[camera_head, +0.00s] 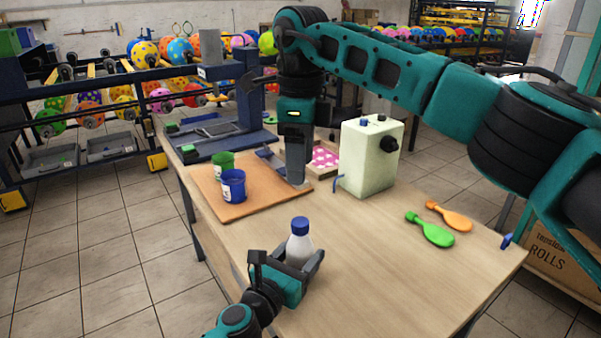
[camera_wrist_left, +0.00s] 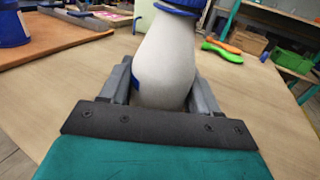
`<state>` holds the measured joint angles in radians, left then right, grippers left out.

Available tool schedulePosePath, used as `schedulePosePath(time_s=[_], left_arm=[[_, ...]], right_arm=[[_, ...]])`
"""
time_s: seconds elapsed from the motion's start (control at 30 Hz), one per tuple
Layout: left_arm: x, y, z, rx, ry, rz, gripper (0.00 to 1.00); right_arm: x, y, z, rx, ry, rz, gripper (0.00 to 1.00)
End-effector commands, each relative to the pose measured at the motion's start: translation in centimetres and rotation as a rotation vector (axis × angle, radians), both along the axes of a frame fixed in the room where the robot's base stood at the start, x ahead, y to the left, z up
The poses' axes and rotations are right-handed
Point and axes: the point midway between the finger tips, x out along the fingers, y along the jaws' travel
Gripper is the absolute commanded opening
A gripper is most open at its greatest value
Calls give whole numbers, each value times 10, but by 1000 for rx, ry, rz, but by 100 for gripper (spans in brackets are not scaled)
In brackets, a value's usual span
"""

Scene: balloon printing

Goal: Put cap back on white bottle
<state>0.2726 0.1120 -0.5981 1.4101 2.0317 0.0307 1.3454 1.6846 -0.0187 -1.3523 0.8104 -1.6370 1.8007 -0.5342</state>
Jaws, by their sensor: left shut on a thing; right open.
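The white bottle (camera_head: 299,247) stands upright near the table's front left edge, with a blue cap (camera_head: 300,224) on its top. My left gripper (camera_head: 298,262) is shut around the bottle's body from the front. In the left wrist view the bottle (camera_wrist_left: 166,65) sits between the fingers, with a blue rim (camera_wrist_left: 183,7) at its neck; the top is cut off by the frame. My right gripper (camera_head: 281,167) points down over the table, behind the bottle and apart from it. It is open, and I see nothing in it.
A brown board (camera_head: 222,200) holds a green cup (camera_head: 222,165) and a blue cup (camera_head: 233,186). A pale green box-shaped machine (camera_head: 366,163) stands behind. The table's front middle is clear.

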Motion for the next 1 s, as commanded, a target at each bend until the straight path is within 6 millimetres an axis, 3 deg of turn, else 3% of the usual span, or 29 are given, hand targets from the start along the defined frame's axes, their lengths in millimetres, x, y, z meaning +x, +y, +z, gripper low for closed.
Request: schedulePosePath(time_s=[0.27, 0.3, 0.5, 0.6, 0.87, 1.0], left_arm=[[0, 0, -1, 2, 1, 0, 0], [0, 0, -1, 2, 1, 0, 65], [0, 0, -1, 1, 1, 0, 84], [0, 0, 0, 1, 1, 0, 91], [-2, 1, 0, 1, 1, 0, 91], [-14, 9, 0, 2, 3, 0, 91]], right_arm=[[0, 0, 1, 1, 0, 0, 64], [0, 0, 1, 1, 0, 0, 64], [0, 0, 1, 1, 0, 0, 64], [0, 0, 1, 1, 0, 0, 64], [0, 0, 2, 1, 0, 0, 64], [0, 0, 6, 1, 0, 0, 64]])
